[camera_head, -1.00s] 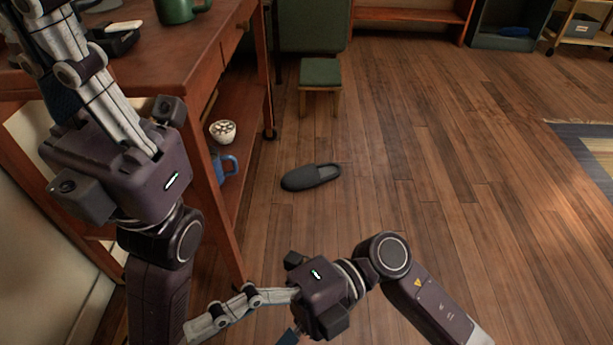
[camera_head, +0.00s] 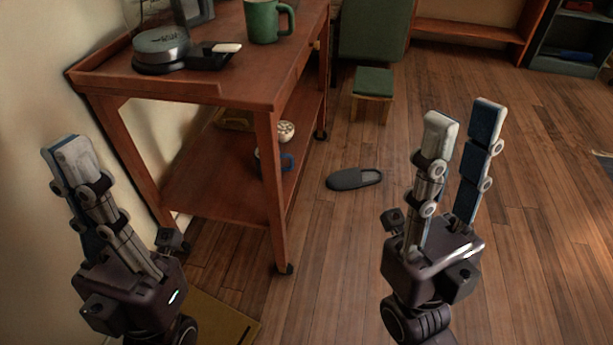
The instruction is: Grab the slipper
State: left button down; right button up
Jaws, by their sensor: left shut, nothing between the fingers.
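A dark grey slipper (camera_head: 354,179) lies flat on the wooden floor, to the right of the cart. My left gripper (camera_head: 72,150) points up at the left, near the wall. Its fingers are together with nothing between them, and it is well away from the slipper. My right gripper (camera_head: 462,120) points up to the right of the slipper, nearer to me. Its two fingers are apart and nothing is between them. The slipper is fully in view and neither gripper touches it.
A wooden cart (camera_head: 185,90) with a lower shelf stands between my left gripper and the slipper. It bears a green mug (camera_head: 264,20) and a scale-like device (camera_head: 162,47). A small green-topped stool (camera_head: 373,82) stands behind the slipper. Open floor lies to the right.

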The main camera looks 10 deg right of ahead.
aim_at(347, 179)
jog(key=i+l+u, duration=0.2)
jog(key=l+u, duration=0.2)
jog(key=i+l+u, duration=0.1)
jog(key=l+u, duration=0.35)
jog(key=l, duration=0.15)
jog(key=l+u, duration=0.4)
jog(key=l, duration=0.2)
jog(key=l+u, duration=0.4)
jog(key=l, duration=0.15)
